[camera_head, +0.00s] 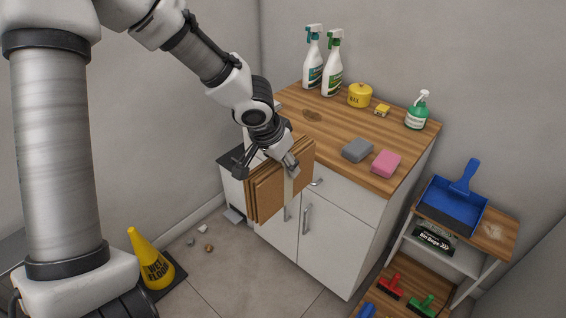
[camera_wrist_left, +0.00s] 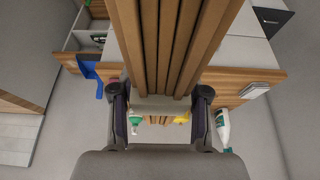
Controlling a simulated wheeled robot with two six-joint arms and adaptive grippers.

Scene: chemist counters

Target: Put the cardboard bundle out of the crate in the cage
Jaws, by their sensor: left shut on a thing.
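The cardboard bundle (camera_head: 266,193) is a stack of flat brown sheets with a pale band around it. My left gripper (camera_head: 267,165) is shut on it and holds it upright in the air before the white cabinet. In the left wrist view the bundle's layered edges (camera_wrist_left: 165,45) run up from between the two fingers of the left gripper (camera_wrist_left: 160,100). My right gripper is in neither view. I can make out neither the crate nor the cage.
The wooden counter (camera_head: 345,125) carries spray bottles (camera_head: 331,70), a yellow wax tin (camera_head: 360,95), and grey and pink sponges (camera_head: 385,163). A shelf at right holds a blue dustpan (camera_head: 455,203). A yellow wet-floor cone (camera_head: 150,262) and small litter (camera_head: 203,229) are on the floor.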

